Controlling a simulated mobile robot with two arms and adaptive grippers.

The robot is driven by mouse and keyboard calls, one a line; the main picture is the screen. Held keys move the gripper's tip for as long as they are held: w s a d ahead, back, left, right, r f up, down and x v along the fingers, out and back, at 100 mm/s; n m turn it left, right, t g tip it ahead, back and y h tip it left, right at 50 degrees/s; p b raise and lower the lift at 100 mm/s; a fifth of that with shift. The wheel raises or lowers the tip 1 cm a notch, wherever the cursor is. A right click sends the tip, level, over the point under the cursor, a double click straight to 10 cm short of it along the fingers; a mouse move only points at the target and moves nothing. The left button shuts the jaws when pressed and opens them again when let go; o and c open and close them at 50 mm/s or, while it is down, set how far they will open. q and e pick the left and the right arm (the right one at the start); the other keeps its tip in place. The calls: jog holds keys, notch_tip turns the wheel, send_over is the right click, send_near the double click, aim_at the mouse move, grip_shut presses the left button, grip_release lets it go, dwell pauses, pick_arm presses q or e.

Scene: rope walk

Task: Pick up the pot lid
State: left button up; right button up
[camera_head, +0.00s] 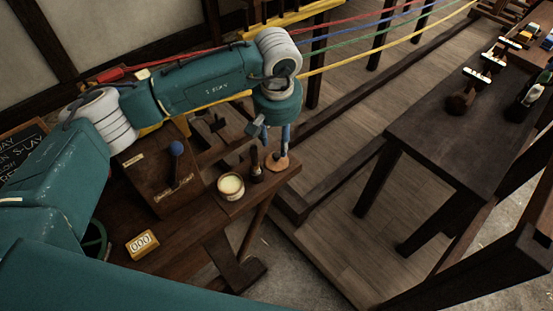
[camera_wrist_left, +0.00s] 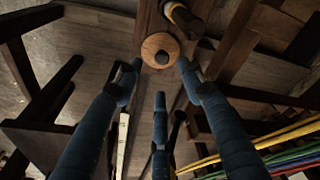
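The pot lid is a small round tan wooden disc with a dark knob (camera_wrist_left: 160,50); in the head view it lies at the right end of the brown bench (camera_head: 277,164). My left gripper (camera_head: 274,144) is just above the lid and partly covers it. In the left wrist view its blue fingers (camera_wrist_left: 160,80) are spread, with the lid beyond their tips and nothing between them. An open pot with pale cream contents (camera_head: 230,187) stands left of the lid. My right gripper is not in view.
A dark upright tool (camera_head: 256,166) stands close beside the lid. A wooden box with a blue-knobbed lever (camera_head: 175,150) and a yellow counter (camera_head: 142,244) are on the bench. Coloured ropes (camera_head: 400,22) run behind the arm. A dark table (camera_head: 440,135) stands right, across open floor.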

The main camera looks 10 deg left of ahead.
aim_at(276, 154)
pick_arm(q)
jog(key=shift+w+f, duration=0.1)
jog(key=shift+f, duration=0.65)
jog(key=f, duration=0.1)
jog(key=f+p, duration=0.1)
jog(key=f, duration=0.1)
jog(key=f+p, duration=0.1)
jog(key=shift+w+a+f, duration=0.15)
jog(key=shift+w+a, duration=0.05)
jog(key=shift+w, duration=0.1)
jog(key=shift+w+f, duration=0.15)
jog(key=shift+f, duration=0.35)
grip_shut()
